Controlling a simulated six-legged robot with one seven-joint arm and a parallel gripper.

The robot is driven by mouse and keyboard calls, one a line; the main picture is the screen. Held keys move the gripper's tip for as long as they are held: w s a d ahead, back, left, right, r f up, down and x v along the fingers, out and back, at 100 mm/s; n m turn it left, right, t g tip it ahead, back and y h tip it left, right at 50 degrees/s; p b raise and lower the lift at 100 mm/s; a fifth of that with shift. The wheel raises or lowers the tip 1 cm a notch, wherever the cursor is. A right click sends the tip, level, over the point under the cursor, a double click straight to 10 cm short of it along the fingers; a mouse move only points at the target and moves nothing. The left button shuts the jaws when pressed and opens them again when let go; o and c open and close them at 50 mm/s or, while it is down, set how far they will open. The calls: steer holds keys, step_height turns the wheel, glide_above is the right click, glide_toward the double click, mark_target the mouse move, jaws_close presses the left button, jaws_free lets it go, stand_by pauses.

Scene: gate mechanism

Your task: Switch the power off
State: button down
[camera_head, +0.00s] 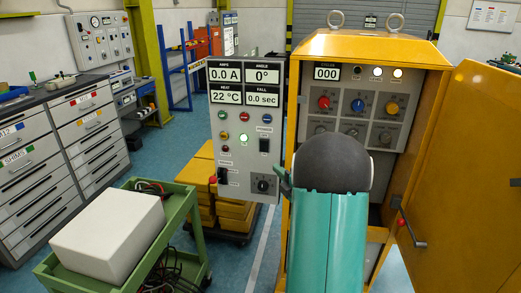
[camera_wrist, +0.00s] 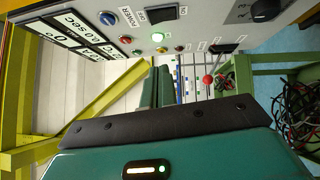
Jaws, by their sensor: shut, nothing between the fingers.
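The grey control panel (camera_head: 235,165) stands left of the yellow cabinet, with readouts of 0.0 A, 0°, 22 °C and 0.0 sec. Its black rocker switch (camera_head: 264,145), labelled POWER, is at the right of the panel; it also shows at the top of the wrist view (camera_wrist: 163,14). A green lamp (camera_head: 243,138) beside it is lit. My gripper (camera_head: 282,178) is near the panel's lower right edge, below the switch and mostly hidden behind my arm. In the wrist view my gripper (camera_wrist: 157,88) is shut and empty, apart from the switch.
A second black switch (camera_head: 222,175) and a red ball knob (camera_head: 213,180) are at the panel's lower left. A dial (camera_head: 263,185) is at lower right. A green cart (camera_head: 180,215) with a white box (camera_head: 110,235) stands left. The cabinet door (camera_head: 465,170) hangs open right.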

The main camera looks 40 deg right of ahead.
steer(key=shift+d, duration=0.1)
glide_toward(260, 143)
steer(key=w+a, duration=0.3)
steer(key=w+d, duration=0.2)
steer(key=d, duration=0.1)
steer(key=shift+w+r, duration=0.15)
steer(key=shift+w, duration=0.1)
steer(key=shift+w+d, duration=0.2)
steer(key=shift+w, duration=0.1)
steer(key=shift+r, duration=0.1)
steer(key=shift+w+d+r+m+g, duration=0.1)
steer(key=shift+d+m+g, duration=0.1)
steer(key=shift+m+g, duration=0.1)
steer(key=shift+a, duration=0.15)
